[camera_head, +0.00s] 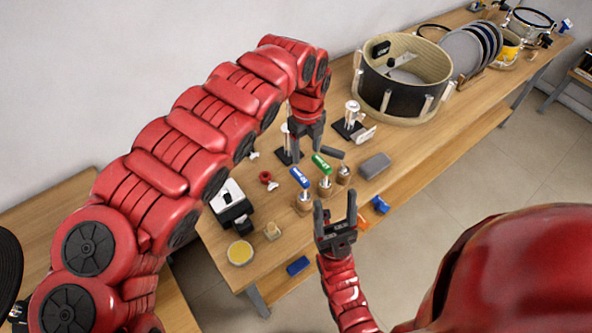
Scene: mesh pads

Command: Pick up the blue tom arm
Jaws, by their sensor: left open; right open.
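The blue tom arm (300,178), a small blue piece with white marks, stands tilted on a light post in a round wooden holder near the table's front. My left gripper (307,148) hangs from above with its fingers down and apart, just behind the blue piece; it looks empty. My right gripper (335,202) is open and empty at the table's front edge, fingers pointing away from me, to the right of and nearer than the blue piece.
A similar green piece (321,164) stands close to the right of the blue one. A grey block (375,166) lies further right. A black drum shell (403,80) and several cymbals (462,50) are at the back right. A yellow-topped round tin (240,252) sits at the left corner.

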